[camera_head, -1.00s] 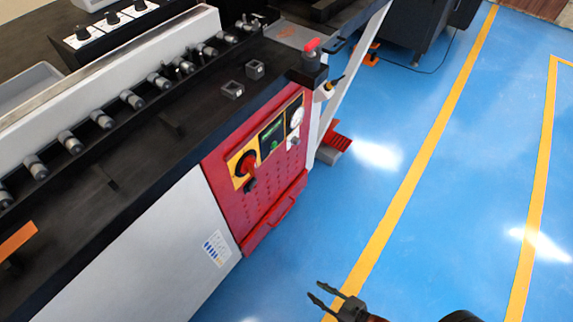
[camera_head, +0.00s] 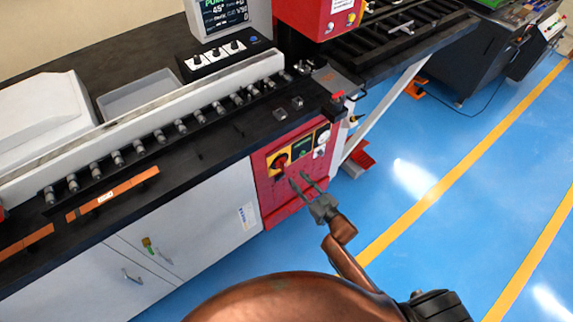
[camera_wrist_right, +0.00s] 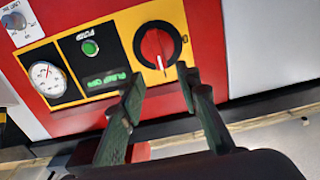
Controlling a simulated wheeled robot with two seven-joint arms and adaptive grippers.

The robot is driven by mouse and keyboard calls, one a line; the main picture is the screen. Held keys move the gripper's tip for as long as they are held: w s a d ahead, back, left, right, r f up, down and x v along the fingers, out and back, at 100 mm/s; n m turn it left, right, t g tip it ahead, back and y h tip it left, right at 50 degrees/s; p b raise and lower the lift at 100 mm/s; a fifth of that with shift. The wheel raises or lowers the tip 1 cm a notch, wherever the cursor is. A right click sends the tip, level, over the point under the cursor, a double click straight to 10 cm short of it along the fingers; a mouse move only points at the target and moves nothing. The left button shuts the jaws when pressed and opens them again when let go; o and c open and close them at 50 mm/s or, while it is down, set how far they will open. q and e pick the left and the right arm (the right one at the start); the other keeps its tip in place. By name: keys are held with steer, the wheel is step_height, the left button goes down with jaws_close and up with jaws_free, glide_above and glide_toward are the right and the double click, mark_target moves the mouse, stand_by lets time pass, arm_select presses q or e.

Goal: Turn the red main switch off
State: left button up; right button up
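The red main switch (camera_head: 281,161) is a red knob on a black round base, set on a yellow plate in the machine's red front panel (camera_head: 268,192). In the right wrist view the switch (camera_wrist_right: 157,49) is near the top, with its red handle roughly upright. My right gripper (camera_head: 300,181) is in front of the red panel, a little below and right of the switch in the head view. In the right wrist view its two fingers (camera_wrist_right: 157,80) are apart and empty, with tips just below the switch. I cannot tell whether they touch it. My left gripper is not in view.
Beside the switch are a green pump button (camera_wrist_right: 90,48) and a round gauge (camera_wrist_right: 47,79). A grey knob (camera_wrist_right: 15,20) shows at the upper left. The black worktop (camera_head: 220,140) overhangs the panel.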

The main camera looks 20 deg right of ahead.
mark_target(285, 165)
steer(key=b+x, duration=0.1)
steer(key=x, duration=0.7)
steer(key=shift+r, duration=0.1)
steer(key=shift+c, duration=0.2)
jaws_close()
